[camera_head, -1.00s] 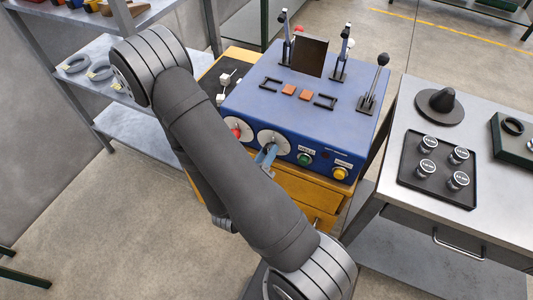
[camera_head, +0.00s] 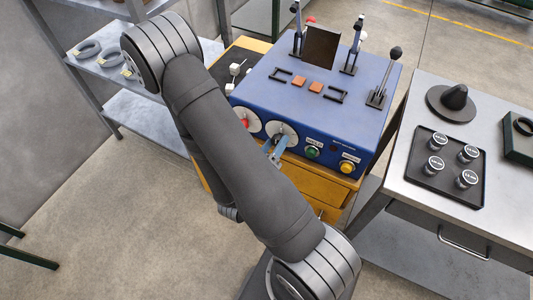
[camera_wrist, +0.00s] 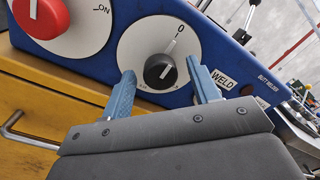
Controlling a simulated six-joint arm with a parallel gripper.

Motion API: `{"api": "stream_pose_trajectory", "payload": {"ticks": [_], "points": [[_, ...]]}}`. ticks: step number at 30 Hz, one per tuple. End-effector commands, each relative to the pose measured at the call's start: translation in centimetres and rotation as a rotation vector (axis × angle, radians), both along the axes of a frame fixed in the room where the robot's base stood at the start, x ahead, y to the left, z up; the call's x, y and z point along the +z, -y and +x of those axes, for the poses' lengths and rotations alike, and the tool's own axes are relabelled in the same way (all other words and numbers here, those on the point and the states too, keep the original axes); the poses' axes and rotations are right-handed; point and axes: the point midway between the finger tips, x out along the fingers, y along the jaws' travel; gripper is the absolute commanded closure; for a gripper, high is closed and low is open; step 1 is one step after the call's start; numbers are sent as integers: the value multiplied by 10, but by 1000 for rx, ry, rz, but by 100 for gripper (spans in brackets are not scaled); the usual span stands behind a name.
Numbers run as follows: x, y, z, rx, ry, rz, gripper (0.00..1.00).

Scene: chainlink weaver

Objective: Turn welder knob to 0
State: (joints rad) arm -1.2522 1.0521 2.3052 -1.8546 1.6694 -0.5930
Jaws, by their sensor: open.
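The blue welder (camera_head: 310,115) stands on a wooden cabinet. Its front has a white dial (camera_wrist: 135,45) with a black knob (camera_wrist: 160,70) in the middle and a 0 mark (camera_wrist: 180,28) near the top. My gripper (camera_wrist: 161,67) is open, with one blue finger on each side of the knob. I cannot tell whether the fingers touch it. In the head view, my gripper (camera_head: 275,150) is in front of the dial (camera_head: 282,132), partly hidden by my arm.
A red knob (camera_wrist: 42,14) on a dial marked ON is just left. A green button (camera_head: 312,152) and yellow button (camera_head: 347,167) are to the right. Levers stand on the welder's top. A steel table (camera_head: 420,200) holds a black tray with weights.

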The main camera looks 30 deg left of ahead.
Motion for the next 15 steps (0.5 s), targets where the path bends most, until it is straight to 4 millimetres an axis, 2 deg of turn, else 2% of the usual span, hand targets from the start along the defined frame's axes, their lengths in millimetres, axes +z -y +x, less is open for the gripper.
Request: {"api": "stream_pose_trajectory", "payload": {"ticks": [5, 15], "points": [[-1, -1, -10, 4, -2, -2, 44], [-2, -2, -46, 5, -1, -1, 44]]}}
